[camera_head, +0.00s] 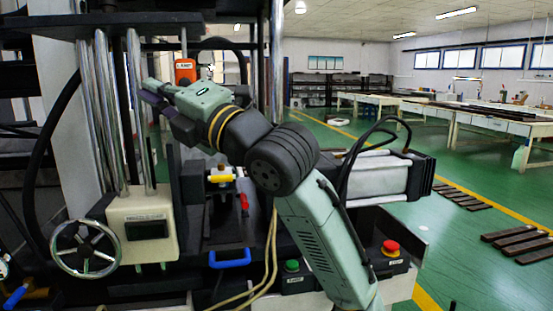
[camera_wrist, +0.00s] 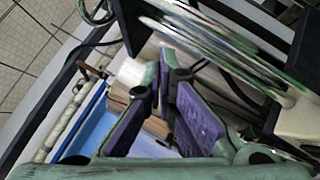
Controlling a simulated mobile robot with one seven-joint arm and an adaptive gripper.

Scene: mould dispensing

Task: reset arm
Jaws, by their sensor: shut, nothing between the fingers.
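My gripper (camera_head: 158,96) is at the upper left of the head view, at the end of my raised, bent arm. It is in front of the press's shiny vertical rods (camera_head: 132,100) and above the white gauge box (camera_head: 143,229). In the wrist view my gripper (camera_wrist: 168,80) shows its two fingers with purple pads close together at the tips. It is shut and I see nothing held. Whether the fingertips touch the rods cannot be told.
A handwheel (camera_head: 86,249) and a blue handle (camera_head: 229,258) are on the machine below. A red button (camera_head: 390,248) and a green button (camera_head: 291,265) are at its front. Dark bars (camera_head: 517,241) lie on the green floor.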

